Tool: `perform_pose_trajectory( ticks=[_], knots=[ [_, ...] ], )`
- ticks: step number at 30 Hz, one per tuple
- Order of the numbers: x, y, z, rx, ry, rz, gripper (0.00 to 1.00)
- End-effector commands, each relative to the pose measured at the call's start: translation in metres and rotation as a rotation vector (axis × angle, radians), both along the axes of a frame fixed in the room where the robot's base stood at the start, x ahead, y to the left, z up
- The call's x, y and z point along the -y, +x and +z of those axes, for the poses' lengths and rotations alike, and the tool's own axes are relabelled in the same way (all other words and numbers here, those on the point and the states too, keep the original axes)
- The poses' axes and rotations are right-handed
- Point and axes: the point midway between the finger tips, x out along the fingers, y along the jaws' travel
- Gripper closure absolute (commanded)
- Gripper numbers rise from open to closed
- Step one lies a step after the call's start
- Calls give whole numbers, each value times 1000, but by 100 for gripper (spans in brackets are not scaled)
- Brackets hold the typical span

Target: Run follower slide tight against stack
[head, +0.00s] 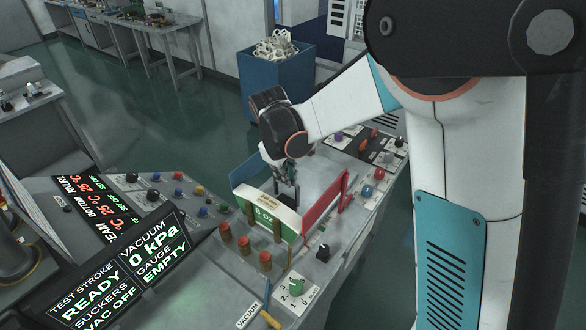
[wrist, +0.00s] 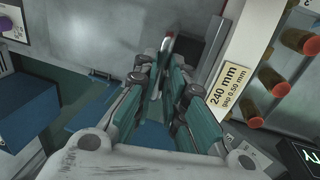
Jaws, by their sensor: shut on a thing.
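The stack (head: 273,221) shows as a green-fronted block marked 8 OZ with a pale top, between a blue plate (head: 243,172) and a red plate (head: 325,206). My gripper (head: 287,186) is low just behind the stack. In the wrist view my gripper (wrist: 165,88) is shut on a thin upright piece, which I take for the follower slide's handle (wrist: 167,46); its pale, red-edged tip shows beyond the fingers. The rest of the slide is largely hidden by the fingers. I cannot tell whether the slide touches the stack.
Several orange-brown pegs (head: 265,261) stand in front of the stack. A black knob (head: 323,252) and a green knob (head: 296,287) are at the near right. A tilted status display (head: 120,270) is at the left. A blue bin (head: 277,80) stands behind the bench.

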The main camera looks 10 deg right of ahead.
Motion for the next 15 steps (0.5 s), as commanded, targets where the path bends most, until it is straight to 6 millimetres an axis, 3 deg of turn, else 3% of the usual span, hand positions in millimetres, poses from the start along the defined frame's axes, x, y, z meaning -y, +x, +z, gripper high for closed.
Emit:
perform_pose_trajectory(
  ticks=[11, 12, 14, 15],
  knots=[
    [-3, -2, 0, -2, 1, 1, 100],
    [-3, -2, 0, -2, 1, 1, 82],
    [-3, -2, 0, -1, 1, 1, 69],
    [-3, -2, 0, -1, 1, 1, 69]
  ],
)
